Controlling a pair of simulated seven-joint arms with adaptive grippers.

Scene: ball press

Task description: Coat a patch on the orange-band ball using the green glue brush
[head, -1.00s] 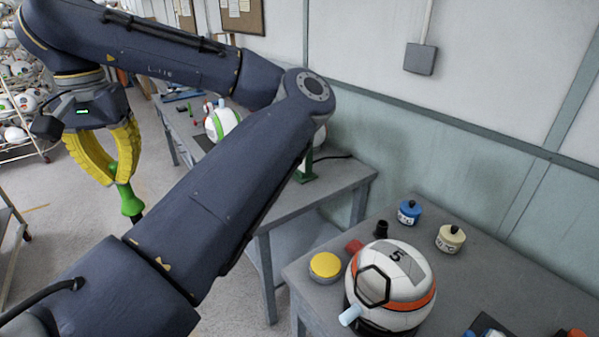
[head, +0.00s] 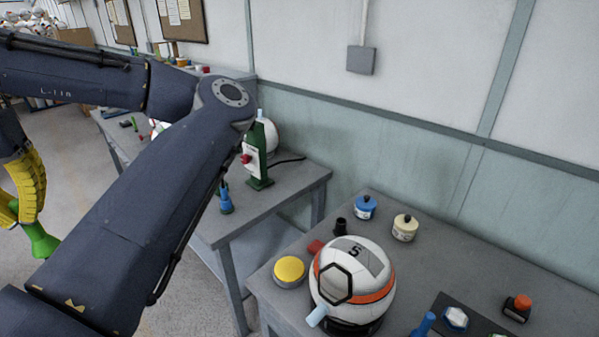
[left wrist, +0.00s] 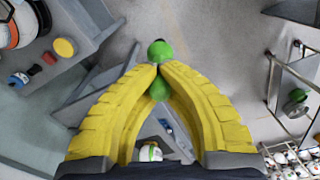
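The orange-band ball (head: 375,262) is white with a grey patch marked 5 on top, a dark hexagonal outline on its near side and a light blue stub low at the front. It sits on a dark base on the near table. It also shows at the top left corner of the left wrist view (left wrist: 9,32). My left gripper (left wrist: 158,70) has yellow fingers shut on the green glue brush (left wrist: 159,50), well left of the table and away from the ball. The brush's green part (head: 41,242) shows at the left edge of the head view; its tip is hidden by my arm.
The near table (head: 268,300) holds a yellow-lidded tin (head: 289,269), a blue pot (head: 365,207), a cream pot (head: 405,228) and a black cup (head: 340,227). A second table (head: 290,192) behind carries a green press-like stand (head: 259,160) and a blue item (head: 225,200). Floor lies between.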

